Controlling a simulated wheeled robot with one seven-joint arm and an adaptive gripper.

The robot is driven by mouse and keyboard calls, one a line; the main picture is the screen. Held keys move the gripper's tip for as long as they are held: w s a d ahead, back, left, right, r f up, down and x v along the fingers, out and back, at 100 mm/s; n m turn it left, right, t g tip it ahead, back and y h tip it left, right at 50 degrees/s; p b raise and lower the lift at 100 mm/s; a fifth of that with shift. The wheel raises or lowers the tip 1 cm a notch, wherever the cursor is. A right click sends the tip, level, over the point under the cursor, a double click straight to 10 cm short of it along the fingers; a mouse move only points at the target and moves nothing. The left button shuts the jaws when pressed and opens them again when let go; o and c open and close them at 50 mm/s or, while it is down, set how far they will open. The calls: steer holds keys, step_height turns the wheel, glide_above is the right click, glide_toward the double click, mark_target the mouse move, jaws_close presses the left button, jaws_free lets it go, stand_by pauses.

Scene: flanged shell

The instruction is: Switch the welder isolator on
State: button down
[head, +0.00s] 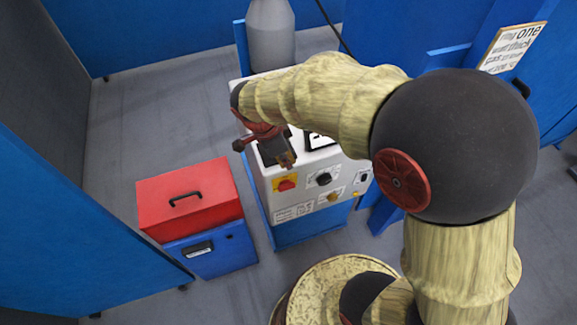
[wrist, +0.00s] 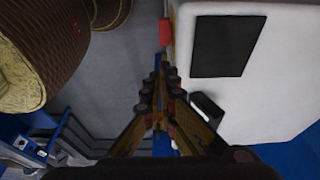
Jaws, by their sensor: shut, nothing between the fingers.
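The welder is a white box (head: 262,90) on a blue stand. On its front panel a red rotary switch (head: 286,184) sits on a yellow plate, which looks like the isolator; its exact setting is too small to read. My gripper (head: 287,161) is shut and empty, pointing down just above that switch at the front top edge. In the wrist view my gripper (wrist: 162,65) has its fingers together beside the white box (wrist: 280,90). A red part (wrist: 167,30) shows just past the tips at the box's edge; I cannot tell whether they touch.
A black knob (head: 323,179) and a yellow knob (head: 333,197) are right of the switch. A red toolbox (head: 187,197) stands on a blue cabinet at left. A grey cylinder (head: 271,35) stands behind. A black handle (wrist: 208,108) lies close to the fingers.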

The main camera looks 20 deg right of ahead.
steer(key=b, duration=0.1)
glide_above(294, 186)
step_height(294, 186, down, 10)
steer(key=shift+f, duration=0.2)
steer(key=shift+a+f, duration=0.1)
steer(key=shift+f, duration=0.6)
steer(key=shift+s+d+f+b, duration=0.1)
steer(key=shift+d+f+b, duration=0.4)
steer(key=shift+b, duration=0.8)
steer(key=shift+d+f+y, duration=0.1)
steer(key=shift+d+y, duration=0.2)
steer(key=shift+y, duration=0.5)
steer(key=shift+d+f, duration=0.2)
steer(key=shift+f, duration=0.1)
steer(key=shift+d+f+b, duration=0.25)
steer(key=shift+f+b, duration=0.15)
steer(key=shift+b, duration=0.25)
steer(key=shift+f, duration=0.1)
stand_by(0.3)
steer(key=shift+a, duration=0.1)
stand_by(0.5)
